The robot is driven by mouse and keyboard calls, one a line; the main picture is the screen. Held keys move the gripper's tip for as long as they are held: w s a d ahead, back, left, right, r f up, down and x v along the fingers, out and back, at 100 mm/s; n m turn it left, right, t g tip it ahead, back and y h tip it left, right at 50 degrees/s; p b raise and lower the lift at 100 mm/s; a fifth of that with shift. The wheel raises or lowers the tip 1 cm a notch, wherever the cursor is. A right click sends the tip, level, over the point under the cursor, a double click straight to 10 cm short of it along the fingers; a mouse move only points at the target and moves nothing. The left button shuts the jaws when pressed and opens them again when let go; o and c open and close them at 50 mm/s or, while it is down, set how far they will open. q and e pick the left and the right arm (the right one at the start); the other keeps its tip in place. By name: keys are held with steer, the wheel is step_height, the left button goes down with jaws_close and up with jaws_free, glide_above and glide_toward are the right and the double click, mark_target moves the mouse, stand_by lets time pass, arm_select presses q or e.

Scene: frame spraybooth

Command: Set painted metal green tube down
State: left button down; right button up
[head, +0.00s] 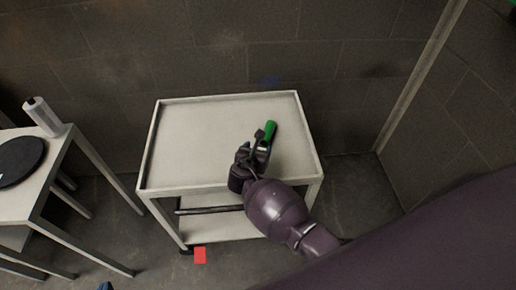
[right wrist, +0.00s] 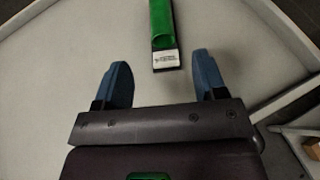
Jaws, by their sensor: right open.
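The green tube (head: 270,130) lies on the top tray of the pale cart (head: 190,135), right of the middle. In the right wrist view the green tube (right wrist: 161,28) shows a white label at its near end, just beyond the blue fingertips. My right gripper (head: 258,146) is over the cart top at the near end of the tube. In the right wrist view its two fingers (right wrist: 160,80) are spread apart with nothing between them. The far end of the tube is cut off in that view.
A table (head: 58,165) at the left holds a black round disc (head: 18,158) and a white bottle (head: 43,115). The cart has a raised rim and a lower shelf. A red block (head: 200,255) is on the floor. The cart top's left half is clear.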

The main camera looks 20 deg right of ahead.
steer(key=shift+s+d, duration=0.1)
steer(key=shift+s, duration=0.1)
steer(key=s+m+y, duration=0.1)
steer(key=m, duration=0.1)
steer(key=s+d+m, duration=0.1)
steer(key=m, duration=0.1)
steer(key=s+r+m+y, duration=0.1)
steer(key=s, duration=0.1)
steer(key=shift+d+m+y, duration=0.15)
steer(key=shift+m+y, duration=0.15)
steer(key=shift+m, duration=0.1)
steer(key=s+d+m+y, duration=0.2)
steer(key=s+m+y, duration=0.1)
steer(key=s+m, duration=0.7)
steer(key=s+d+m+t+y, duration=0.1)
steer(key=s+d+m+y, duration=0.1)
steer(key=s+m, duration=0.9)
steer(key=shift+s+d+f+m+y, duration=0.3)
steer(key=shift+s+d+f+y, duration=0.1)
steer(key=shift+d+f, duration=0.05)
steer(key=shift+c, duration=0.3)
